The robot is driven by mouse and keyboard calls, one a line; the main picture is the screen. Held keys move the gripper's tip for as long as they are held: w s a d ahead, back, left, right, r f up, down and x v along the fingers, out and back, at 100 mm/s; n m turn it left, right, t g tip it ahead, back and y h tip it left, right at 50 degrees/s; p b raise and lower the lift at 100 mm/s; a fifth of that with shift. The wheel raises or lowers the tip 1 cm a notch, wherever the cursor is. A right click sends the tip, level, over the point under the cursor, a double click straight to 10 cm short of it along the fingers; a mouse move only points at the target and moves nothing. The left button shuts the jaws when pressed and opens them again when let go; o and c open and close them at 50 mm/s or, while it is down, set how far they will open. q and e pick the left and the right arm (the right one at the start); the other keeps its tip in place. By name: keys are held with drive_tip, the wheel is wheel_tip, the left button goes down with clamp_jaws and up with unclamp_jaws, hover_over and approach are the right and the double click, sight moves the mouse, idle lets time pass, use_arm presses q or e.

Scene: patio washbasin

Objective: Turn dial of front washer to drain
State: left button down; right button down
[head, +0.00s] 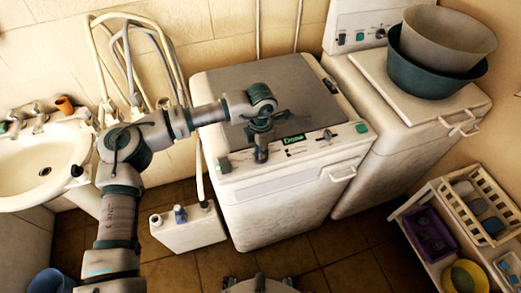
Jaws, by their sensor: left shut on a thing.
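The front washer (290,205) is a worn white machine with a grey lid. Its control strip along the front top edge carries a dark knob (225,165) at the left, a green label (290,139), a small dial (328,135) and a green knob (362,128). My left arm reaches in from the left over the lid. My left gripper (261,153) points down at the strip, between the dark knob and the green label. It is shut on what appears to be a dial, mostly hidden by the fingers. The dial's setting cannot be read. My right gripper is not in view.
A second washer (375,160) stands behind right with stacked basins (440,55) on top. A sink (40,165) is at the left. A white canister (188,228) stands on the floor by the front washer. A shelf cart (465,225) is at the lower right.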

use_arm(q)
drive_tip(key=shift+f, duration=0.25)
drive_tip(key=c, duration=1.1)
unclamp_jaws()
drive_tip(key=shift+c, duration=0.2)
drive_tip(key=shift+w, duration=0.1)
drive_tip(key=shift+r, duration=0.1)
drive_tip(key=shift+r, duration=0.15)
wheel_tip(320, 180, up, 12)
drive_tip(key=shift+f, duration=0.25)
drive_tip(key=shift+d, duration=0.15)
